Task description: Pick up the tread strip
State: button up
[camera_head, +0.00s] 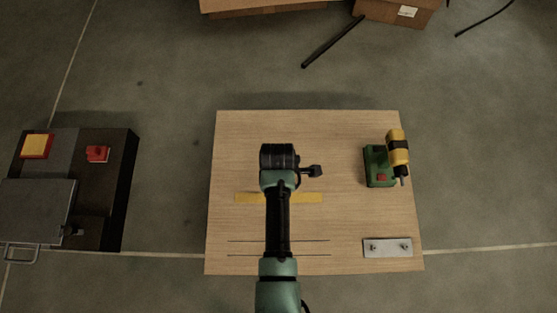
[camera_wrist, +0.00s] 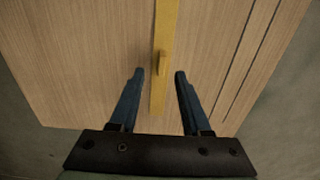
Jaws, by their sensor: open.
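The tread strip is a long flat yellow piece (camera_head: 247,198) lying on the wooden table, its middle hidden behind my arm in the head view. In the wrist view the yellow strip (camera_wrist: 165,40) runs from the top edge down toward my gripper, with a small raised yellow block on it. My gripper (camera_wrist: 159,73) is open and empty, its two blue fingers on either side of the strip's line. The fingers appear above the table; I cannot tell how high. In the head view the arm covers the fingers.
A dark machine (camera_head: 108,190) stands to the left. The table's far left is clear.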

notch_tip(320, 180, down, 5)
jog(key=b, duration=0.5)
jog(key=shift+s+d, duration=0.1)
jog(key=shift+s, duration=0.05)
grip_shut()
